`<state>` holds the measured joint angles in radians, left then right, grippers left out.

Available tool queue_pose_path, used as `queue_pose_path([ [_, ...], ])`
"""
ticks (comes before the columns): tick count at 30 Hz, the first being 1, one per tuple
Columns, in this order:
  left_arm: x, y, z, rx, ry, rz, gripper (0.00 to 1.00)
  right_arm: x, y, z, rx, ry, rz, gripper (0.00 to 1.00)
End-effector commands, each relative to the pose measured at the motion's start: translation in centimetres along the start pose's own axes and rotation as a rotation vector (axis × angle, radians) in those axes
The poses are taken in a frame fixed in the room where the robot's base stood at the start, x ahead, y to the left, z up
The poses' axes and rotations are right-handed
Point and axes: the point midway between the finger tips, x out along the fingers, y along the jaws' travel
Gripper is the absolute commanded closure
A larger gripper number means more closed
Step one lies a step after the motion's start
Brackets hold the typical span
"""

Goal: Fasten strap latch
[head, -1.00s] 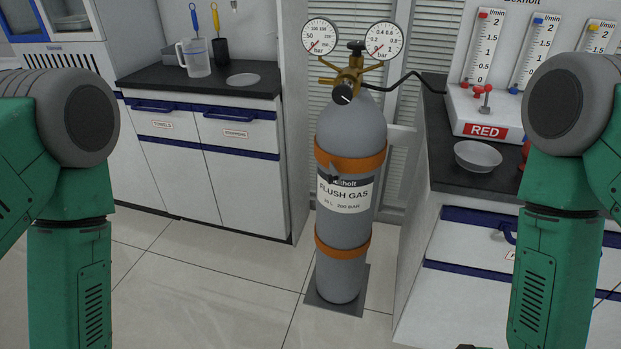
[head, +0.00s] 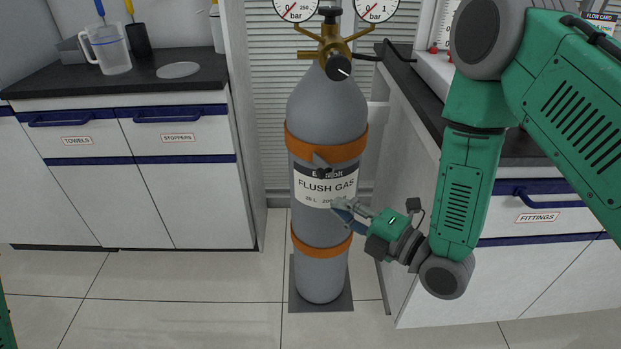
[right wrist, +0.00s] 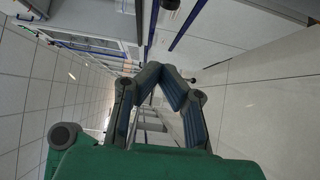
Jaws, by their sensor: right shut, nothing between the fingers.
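The grey gas cylinder (head: 320,235) labelled FLUSH GAS stands upright on a dark floor plate. An upper orange strap (head: 345,152) and a lower orange strap (head: 325,252) go around it. A small dark grey latch (head: 320,162) sits on the front of the upper strap, just above the label; whether it is fastened is too small to tell. My right gripper (head: 338,206) is in front of the label's lower right, below the latch. In the right wrist view its fingertips (right wrist: 167,68) meet, with nothing held. My left gripper is out of view.
A right-hand counter with a FITTINGS drawer (head: 538,218) stands beside the cylinder. A left cabinet (head: 180,200) carries a jug (head: 110,50). Two gauges (head: 296,8) and a brass valve (head: 330,45) top the cylinder. The floor in front is clear.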

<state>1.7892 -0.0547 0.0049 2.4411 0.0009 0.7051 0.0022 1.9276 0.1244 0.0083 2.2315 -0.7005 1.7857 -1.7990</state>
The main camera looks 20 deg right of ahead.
Motion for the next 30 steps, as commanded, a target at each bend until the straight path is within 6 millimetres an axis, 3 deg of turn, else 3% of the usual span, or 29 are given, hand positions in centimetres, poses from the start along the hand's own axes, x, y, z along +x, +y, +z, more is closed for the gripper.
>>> queue_pose_path([
  [8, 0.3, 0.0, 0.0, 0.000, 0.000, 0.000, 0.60, 1.2, 0.0, -0.2, -0.001, 0.002, -0.001, 1.00],
  [22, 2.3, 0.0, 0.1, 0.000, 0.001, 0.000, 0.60, 10.5, -0.1, -0.2, 0.000, 0.000, 0.000, 1.00],
  [24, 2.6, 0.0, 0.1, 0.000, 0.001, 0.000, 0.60, 9.7, -0.2, 1.4, 0.002, -0.006, -0.004, 1.00],
  [30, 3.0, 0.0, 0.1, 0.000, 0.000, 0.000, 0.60, 9.0, -0.1, 3.2, 0.000, -0.002, -0.003, 1.00],
])
